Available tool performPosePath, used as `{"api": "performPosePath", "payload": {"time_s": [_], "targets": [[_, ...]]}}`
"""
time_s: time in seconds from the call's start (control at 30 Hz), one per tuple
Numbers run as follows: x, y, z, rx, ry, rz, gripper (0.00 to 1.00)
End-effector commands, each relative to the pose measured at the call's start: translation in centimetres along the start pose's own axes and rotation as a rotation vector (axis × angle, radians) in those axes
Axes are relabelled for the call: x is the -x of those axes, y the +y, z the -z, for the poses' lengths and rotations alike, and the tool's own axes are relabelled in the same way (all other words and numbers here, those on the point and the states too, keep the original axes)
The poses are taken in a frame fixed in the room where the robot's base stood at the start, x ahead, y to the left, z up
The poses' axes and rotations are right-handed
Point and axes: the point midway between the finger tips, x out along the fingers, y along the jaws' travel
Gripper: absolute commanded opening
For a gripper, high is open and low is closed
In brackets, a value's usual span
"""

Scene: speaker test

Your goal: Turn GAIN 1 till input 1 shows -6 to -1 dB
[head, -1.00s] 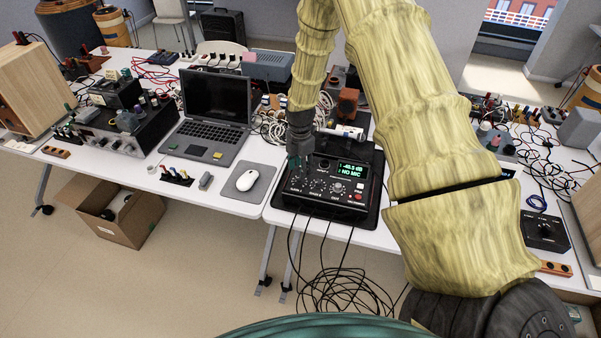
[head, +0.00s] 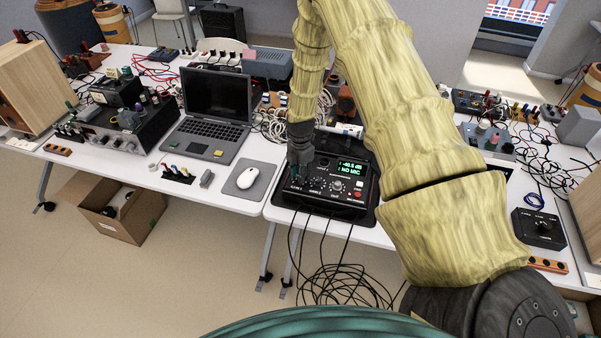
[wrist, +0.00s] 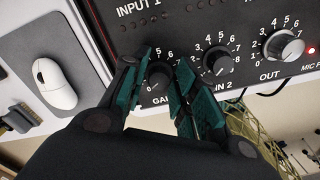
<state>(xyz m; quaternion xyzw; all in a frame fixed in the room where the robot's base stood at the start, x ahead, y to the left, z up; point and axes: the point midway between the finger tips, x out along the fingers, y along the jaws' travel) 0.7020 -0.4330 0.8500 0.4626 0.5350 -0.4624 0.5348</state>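The black device (head: 325,203) stands on the table, with GAIN 1, GAIN 2 and OUT knobs on its face. Its lit display (head: 350,167) seems to read about -40.5 dB in the upper row and NO MIC below; the digits are small. My gripper (head: 297,179) is at the left end of the knob row, over GAIN 1. In the wrist view, the GAIN 1 knob (wrist: 159,76) sits between the two teal fingers of my gripper (wrist: 164,68). The fingers are apart, one on each side; contact cannot be told. The GAIN 2 knob (wrist: 218,60) is close to the right finger.
The OUT knob (wrist: 284,47) and a red light (wrist: 311,50) are farther right. A mouse (head: 248,178) on its pad and a laptop (head: 213,115) stand left of the device. Black cables (head: 340,285) hang from its front edge to the floor.

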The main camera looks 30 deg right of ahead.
Motion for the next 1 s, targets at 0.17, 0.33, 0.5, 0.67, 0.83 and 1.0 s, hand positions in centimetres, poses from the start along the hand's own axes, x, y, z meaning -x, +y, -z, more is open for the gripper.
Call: {"api": "performPosePath", "payload": {"time_s": [0.17,0.33,0.5,0.67,0.83,1.0], "targets": [[0.02,0.0,0.0,0.0,0.0,0.0,0.0],[-0.01,0.0,0.0,-0.006,0.0,0.0,0.0],[-0.08,0.0,-0.01,-0.046,0.0,0.0,0.0],[-0.15,-0.02,-0.01,-0.132,0.0,-0.001,0.0],[-0.24,-0.08,0.0,-0.27,0.0,0.0,0.0],[-0.17,-0.07,-0.01,-0.43,0.0,-0.002,0.0]]}}
